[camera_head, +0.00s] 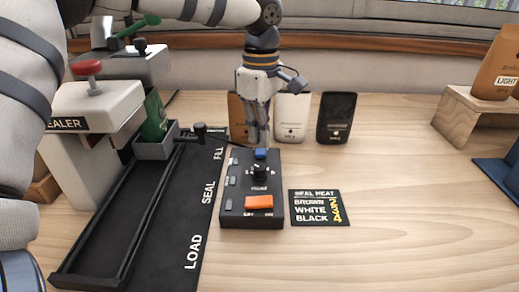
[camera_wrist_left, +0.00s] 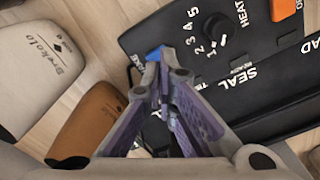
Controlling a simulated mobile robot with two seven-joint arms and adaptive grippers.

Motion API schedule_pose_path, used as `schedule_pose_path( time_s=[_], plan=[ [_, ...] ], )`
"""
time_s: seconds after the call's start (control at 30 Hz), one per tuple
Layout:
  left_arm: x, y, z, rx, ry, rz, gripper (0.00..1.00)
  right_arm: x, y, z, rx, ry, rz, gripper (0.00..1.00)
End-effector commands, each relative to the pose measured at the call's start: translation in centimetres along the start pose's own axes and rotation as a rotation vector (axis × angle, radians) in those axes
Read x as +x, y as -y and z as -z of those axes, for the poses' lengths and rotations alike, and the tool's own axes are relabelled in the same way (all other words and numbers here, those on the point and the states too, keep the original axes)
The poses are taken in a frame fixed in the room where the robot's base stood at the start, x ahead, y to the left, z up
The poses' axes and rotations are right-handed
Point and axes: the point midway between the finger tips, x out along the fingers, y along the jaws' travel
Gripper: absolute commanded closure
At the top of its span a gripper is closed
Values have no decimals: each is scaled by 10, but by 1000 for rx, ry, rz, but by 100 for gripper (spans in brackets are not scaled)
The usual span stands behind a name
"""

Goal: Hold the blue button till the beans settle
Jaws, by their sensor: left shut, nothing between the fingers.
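The blue button (camera_head: 260,154) sits at the far end of the black control box (camera_head: 236,198). My left gripper (camera_head: 263,143) points down with its fingers shut and empty, the tips right at the button. In the left wrist view, the fingertips (camera_wrist_left: 163,66) overlap the blue button (camera_wrist_left: 153,54) and partly hide it. I cannot tell whether the button is pressed in. A green bag (camera_head: 154,117) stands upright at the far end of the black track, by a grey holder (camera_head: 156,148). No beans are visible. My right gripper is not in view.
The box also carries a black knob (camera_head: 259,172) and an orange switch (camera_head: 259,202). A label card (camera_head: 317,208) lies to its right. Brown, white (camera_head: 291,118) and black (camera_head: 337,118) bags stand behind. The sealer (camera_head: 95,112) is left. The table's right middle is clear.

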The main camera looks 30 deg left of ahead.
Motion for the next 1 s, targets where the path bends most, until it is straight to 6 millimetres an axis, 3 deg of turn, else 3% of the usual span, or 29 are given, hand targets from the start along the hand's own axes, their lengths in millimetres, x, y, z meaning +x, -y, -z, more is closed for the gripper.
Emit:
schedule_pose_path(
  time_s=[0.37,1.0],
  plan=[
    [1,0,0,0,0,1,100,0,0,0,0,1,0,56],
    [21,0,0,0,0,2,100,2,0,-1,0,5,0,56]
  ],
)
